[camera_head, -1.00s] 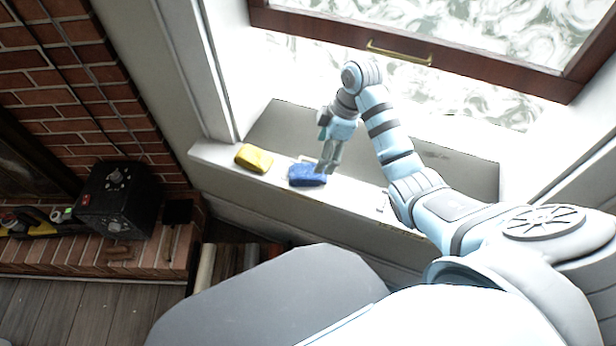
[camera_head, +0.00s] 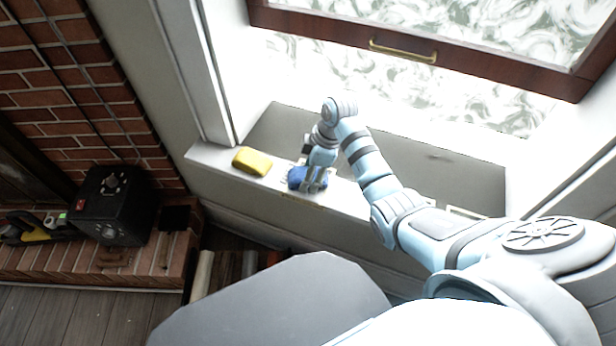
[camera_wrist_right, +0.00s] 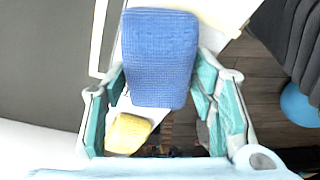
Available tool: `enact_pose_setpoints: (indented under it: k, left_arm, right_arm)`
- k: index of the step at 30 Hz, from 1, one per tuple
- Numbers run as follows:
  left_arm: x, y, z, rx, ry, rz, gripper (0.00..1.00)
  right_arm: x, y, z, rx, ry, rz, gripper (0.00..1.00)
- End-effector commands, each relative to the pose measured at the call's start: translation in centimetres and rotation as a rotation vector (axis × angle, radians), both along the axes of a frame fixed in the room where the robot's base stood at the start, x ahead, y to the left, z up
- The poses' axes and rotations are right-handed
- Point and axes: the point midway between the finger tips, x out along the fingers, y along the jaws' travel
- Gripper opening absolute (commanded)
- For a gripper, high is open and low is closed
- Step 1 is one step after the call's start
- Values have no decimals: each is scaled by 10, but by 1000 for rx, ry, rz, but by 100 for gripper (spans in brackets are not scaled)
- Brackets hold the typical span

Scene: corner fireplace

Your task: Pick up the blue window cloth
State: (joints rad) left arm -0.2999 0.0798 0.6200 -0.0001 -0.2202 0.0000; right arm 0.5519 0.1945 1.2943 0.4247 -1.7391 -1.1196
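The blue window cloth (camera_head: 295,176) lies on the white window sill (camera_head: 345,197), partly covered by my right gripper (camera_head: 314,188) in the head view. In the right wrist view the cloth (camera_wrist_right: 160,58) is a folded, textured blue block. The right gripper's fingers (camera_wrist_right: 160,80) stand apart, one on each side of the cloth. Whether either finger touches it I cannot tell. My left gripper is not in view.
A yellow cloth or sponge (camera_head: 252,161) lies on the sill to the left of the blue one. The wood-framed window with a brass handle (camera_head: 403,51) is behind. A black box (camera_head: 113,204) stands on the brick hearth at left.

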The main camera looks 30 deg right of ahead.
Motion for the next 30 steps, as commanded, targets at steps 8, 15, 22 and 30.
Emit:
enact_pose_setpoints:
  k: [8, 15, 22, 30]
  left_arm:
    - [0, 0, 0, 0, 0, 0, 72]
    - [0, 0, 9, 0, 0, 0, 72]
    - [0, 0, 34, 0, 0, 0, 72]
    - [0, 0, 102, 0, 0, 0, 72]
  right_arm:
    - [0, 0, 0, 0, 0, 0, 28]
    - [1, 0, 23, 0, -3, 0, 28]
    - [2, -1, 100, -1, -7, 0, 28]
    - [0, 0, 188, 0, 0, 0, 28]
